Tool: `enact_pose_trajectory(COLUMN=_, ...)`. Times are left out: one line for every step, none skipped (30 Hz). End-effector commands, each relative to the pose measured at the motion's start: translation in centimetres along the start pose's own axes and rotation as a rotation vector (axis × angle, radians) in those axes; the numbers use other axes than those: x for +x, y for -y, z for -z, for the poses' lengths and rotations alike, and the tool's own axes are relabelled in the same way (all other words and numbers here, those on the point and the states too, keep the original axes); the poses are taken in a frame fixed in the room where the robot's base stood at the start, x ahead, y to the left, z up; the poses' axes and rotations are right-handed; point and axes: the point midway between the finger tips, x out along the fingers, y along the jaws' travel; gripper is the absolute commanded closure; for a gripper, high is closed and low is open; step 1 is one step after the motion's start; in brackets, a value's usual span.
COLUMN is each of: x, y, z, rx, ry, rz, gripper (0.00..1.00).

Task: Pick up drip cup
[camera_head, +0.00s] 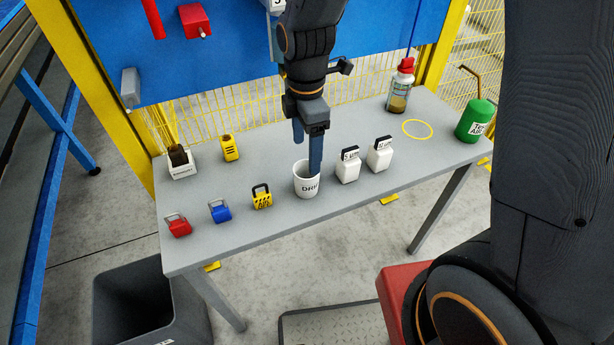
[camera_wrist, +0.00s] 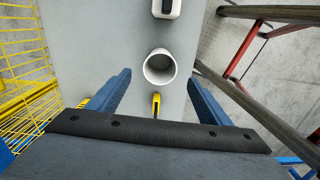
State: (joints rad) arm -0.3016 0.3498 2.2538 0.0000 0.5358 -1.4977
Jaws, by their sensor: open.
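The drip cup (camera_head: 305,184) is a white, open-topped cup with dark lettering, standing upright near the front middle of the grey table. My gripper (camera_head: 307,157) points down over it, with its blue fingers apart and empty. One finger hides part of the cup's rim in the head view. In the wrist view the cup (camera_wrist: 160,67) shows from above, between and slightly beyond the open fingertips. I cannot tell whether a finger touches it.
A yellow padlock (camera_head: 262,197) stands close left, with blue (camera_head: 220,211) and red (camera_head: 179,225) ones beyond. A green canister (camera_head: 475,121) and a red-capped bottle (camera_head: 400,88) are farther right on the table (camera_head: 245,230).

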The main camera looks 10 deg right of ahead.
Motion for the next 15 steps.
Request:
enact_pose_trajectory(x=0.0, y=-0.1, z=0.2, rx=-0.029, ry=0.000, rz=0.002, gripper=0.28)
enact_pose_trajectory(x=0.1, y=-0.1, z=0.3, rx=-0.040, ry=0.000, rz=0.003, gripper=0.28)
enact_pose_trajectory(x=0.3, y=-0.1, z=0.3, rx=-0.050, ry=0.000, rz=0.003, gripper=0.28)
enact_pose_trajectory(x=0.5, y=-0.2, z=0.4, rx=-0.054, ry=0.000, rz=0.004, gripper=0.28)
enact_pose_trajectory(x=0.8, y=-0.1, z=0.4, rx=-0.056, ry=0.000, rz=0.005, gripper=0.28)
enact_pose_trajectory(x=1.1, y=-0.1, z=0.3, rx=-0.056, ry=0.000, rz=0.006, gripper=0.28)
enact_pose_trajectory(x=1.4, y=-0.1, z=0.3, rx=-0.056, ry=0.000, rz=0.006, gripper=0.28)
enact_pose_trajectory(x=1.7, y=-0.1, z=0.3, rx=-0.055, ry=0.000, rz=0.005, gripper=0.28)
enact_pose_trajectory(x=2.1, y=-0.1, z=0.3, rx=-0.055, ry=0.000, rz=0.006, gripper=0.28)
enact_pose_trajectory(x=2.3, y=-0.1, z=0.3, rx=-0.054, ry=0.000, rz=0.006, gripper=0.28)
enact_pose_trajectory(x=2.5, y=-0.1, z=0.3, rx=-0.054, ry=0.000, rz=0.005, gripper=0.28)
enact_pose_trajectory(x=2.7, y=-0.1, z=0.3, rx=-0.054, ry=0.000, rz=0.004, gripper=0.28)
enact_pose_trajectory(x=2.9, y=-0.1, z=0.3, rx=-0.053, ry=0.000, rz=0.005, gripper=0.28)
enact_pose_trajectory(x=3.0, y=-0.1, z=0.2, rx=-0.053, ry=0.000, rz=0.005, gripper=0.28)
enact_pose_trajectory(x=3.3, y=0.0, z=0.2, rx=-0.053, ry=0.000, rz=0.005, gripper=0.28)
